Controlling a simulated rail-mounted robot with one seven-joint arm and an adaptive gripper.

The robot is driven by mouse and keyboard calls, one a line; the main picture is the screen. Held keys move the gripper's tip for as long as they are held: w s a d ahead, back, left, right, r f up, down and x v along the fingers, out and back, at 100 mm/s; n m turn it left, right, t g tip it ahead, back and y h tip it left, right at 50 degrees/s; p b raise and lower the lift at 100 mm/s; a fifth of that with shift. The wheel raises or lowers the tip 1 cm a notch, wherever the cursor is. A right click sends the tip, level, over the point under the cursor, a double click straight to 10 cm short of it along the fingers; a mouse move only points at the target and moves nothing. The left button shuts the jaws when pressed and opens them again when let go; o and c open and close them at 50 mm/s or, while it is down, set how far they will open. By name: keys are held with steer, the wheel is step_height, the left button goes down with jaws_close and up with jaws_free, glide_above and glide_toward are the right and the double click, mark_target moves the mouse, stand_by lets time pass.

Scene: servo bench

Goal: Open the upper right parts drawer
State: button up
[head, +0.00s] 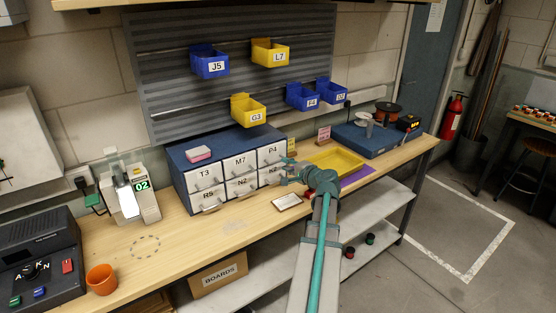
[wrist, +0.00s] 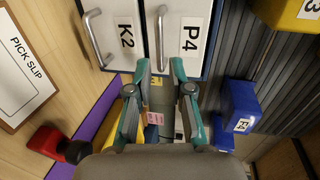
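The drawer cabinet (head: 205,147) is blue with white fronts in two rows. The upper right drawer, P4 (head: 271,154), looks shut; its label and metal bar handle (wrist: 160,30) show in the wrist view. My gripper (head: 287,167) is at the cabinet's right front, partly covering the lower right drawer. In the wrist view my gripper's fingers (wrist: 161,64) are apart, with one end of the P4 handle appearing between the tips. I cannot tell whether they touch it. The K2 drawer (wrist: 120,35) beside it, the lower right one, also looks shut.
A pink-and-white block (head: 198,153) lies on the cabinet top. A yellow tray (head: 338,158) is right of my gripper, and a pick slip (head: 287,202) lies in front of the cabinet. Blue and yellow bins (head: 248,108) hang above. The bench left of the slip is mostly clear.

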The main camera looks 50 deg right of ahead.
mark_target(279, 161)
steer(key=p+x, duration=0.1)
steer(key=x, duration=0.5)
jaws_close()
